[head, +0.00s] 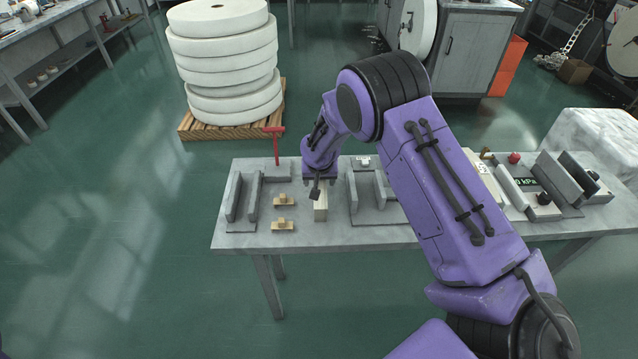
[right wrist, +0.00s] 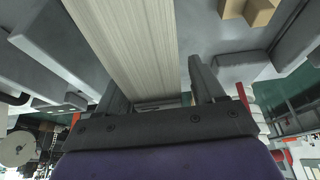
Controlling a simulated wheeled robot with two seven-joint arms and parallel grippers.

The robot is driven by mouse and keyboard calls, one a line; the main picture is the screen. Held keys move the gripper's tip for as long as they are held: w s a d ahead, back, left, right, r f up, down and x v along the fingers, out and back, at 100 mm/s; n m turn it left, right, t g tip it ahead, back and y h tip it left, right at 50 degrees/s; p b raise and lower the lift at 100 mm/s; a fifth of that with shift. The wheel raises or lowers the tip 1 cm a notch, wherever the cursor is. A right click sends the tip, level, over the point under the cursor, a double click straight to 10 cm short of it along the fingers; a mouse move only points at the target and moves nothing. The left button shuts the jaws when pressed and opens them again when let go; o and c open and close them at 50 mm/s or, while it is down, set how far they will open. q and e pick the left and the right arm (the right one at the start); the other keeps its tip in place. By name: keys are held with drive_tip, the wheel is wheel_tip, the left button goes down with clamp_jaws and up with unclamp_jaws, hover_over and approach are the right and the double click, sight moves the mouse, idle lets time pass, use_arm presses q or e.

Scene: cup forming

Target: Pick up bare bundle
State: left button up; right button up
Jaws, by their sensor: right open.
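The bare bundle (head: 320,209) is a pale, cream-coloured block standing on the grey table, partly hidden by my right gripper (head: 318,188). In the right wrist view the bundle (right wrist: 130,45) shows as a long pale piece with fine stripes along its length. My right gripper (right wrist: 160,80) is open, with one finger on either side of the bundle's line in that view. Whether the fingers touch it cannot be told. My left gripper is not in view.
Two small tan blocks (head: 283,202) lie left of the bundle. A grey plate fixture (head: 233,197) stands at the table's left, another (head: 354,190) just right of the bundle. A red T-shaped post (head: 276,146) rises at the back edge. A device with a display (head: 525,183) sits far right.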

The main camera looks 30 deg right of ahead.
drive_tip(key=shift+s, duration=0.1)
clamp_jaws()
drive_tip(key=shift+r, duration=0.1)
